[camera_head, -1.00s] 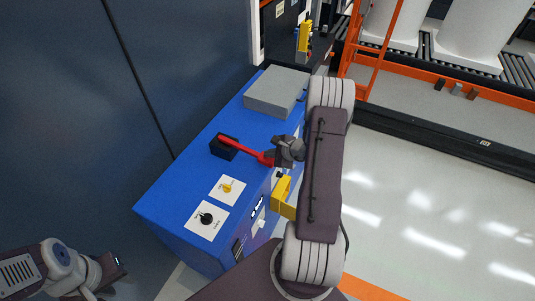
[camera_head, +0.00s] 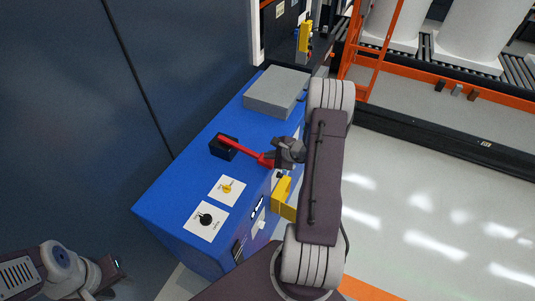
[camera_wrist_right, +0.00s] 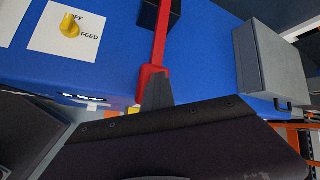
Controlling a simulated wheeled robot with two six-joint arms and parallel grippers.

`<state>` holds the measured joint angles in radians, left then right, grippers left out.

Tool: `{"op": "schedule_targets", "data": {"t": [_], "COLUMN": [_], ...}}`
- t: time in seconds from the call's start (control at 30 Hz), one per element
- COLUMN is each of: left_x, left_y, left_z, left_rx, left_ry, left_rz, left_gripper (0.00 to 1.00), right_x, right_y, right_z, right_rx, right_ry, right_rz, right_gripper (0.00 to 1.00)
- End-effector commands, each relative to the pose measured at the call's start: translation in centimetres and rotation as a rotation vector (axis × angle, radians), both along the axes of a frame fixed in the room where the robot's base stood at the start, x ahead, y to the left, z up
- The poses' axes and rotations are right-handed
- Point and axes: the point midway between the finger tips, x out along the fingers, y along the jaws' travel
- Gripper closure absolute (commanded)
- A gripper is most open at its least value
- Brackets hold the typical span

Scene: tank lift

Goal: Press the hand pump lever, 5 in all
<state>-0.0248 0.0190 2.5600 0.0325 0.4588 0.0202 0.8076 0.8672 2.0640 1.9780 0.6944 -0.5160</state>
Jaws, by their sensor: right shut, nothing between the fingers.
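The red hand pump lever (camera_head: 242,149) runs from a black pivot block (camera_head: 222,148) on top of the blue cabinet (camera_head: 190,180) out to the cabinet's right edge. My right gripper (camera_head: 268,157) is shut and empty at the outer end of the lever. In the right wrist view the lever (camera_wrist_right: 160,50) comes down from the top, and the shut fingers (camera_wrist_right: 158,90) overlap its red end block. Whether they touch it I cannot tell. My left gripper (camera_head: 118,264) is at the lower left, away from the lever; its fingers do not show clearly.
A grey box (camera_head: 277,90) sits at the cabinet's far end. A yellow knob (camera_head: 227,188) and a black knob (camera_head: 206,218) are on white plates nearer me. A yellow part (camera_head: 283,195) sticks out from the cabinet's side. Open floor lies to the right.

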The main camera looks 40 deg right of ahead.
Motion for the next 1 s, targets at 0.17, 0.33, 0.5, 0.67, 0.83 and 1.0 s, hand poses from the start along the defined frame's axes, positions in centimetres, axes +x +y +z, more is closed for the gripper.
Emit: {"op": "schedule_targets", "data": {"t": [0.17, 0.33, 0.5, 0.67, 0.83, 1.0], "left_x": [0.0, 0.0, 0.0, 0.0, 0.0, 0.0], "left_y": [0.0, 0.0, 0.0, 0.0, 0.0, 0.0], "left_z": [-0.3, -0.5, -0.7, -0.82, -0.79, -0.79], "left_rx": [0.0, 0.0, 0.0, 0.0, 0.0, 0.0], "left_ry": [0.0, 0.0, 0.0, 0.0, 0.0, 0.0], "left_rz": [0.0, 0.0, 0.0, 0.0, 0.0, 0.0], "left_gripper": [0.64, 0.64, 0.64, 0.64, 0.64, 0.64], "right_x": [-0.08, -0.09, -0.09, -0.09, -0.1, -0.1], "right_y": [-0.02, -0.03, -0.03, -0.02, -0.02, -0.02], "right_z": [-0.33, -0.51, -0.68, -0.77, -0.74, -0.74], "right_rx": [0.0, 0.0, 0.0, 0.0, 0.0, 0.0], "right_ry": [0.003, 0.004, 0.004, 0.004, 0.004, 0.004], "right_rz": [-0.001, -0.001, -0.002, -0.002, -0.002, -0.002], "right_gripper": [1.0, 1.0, 1.0, 1.0, 1.0, 1.0]}}
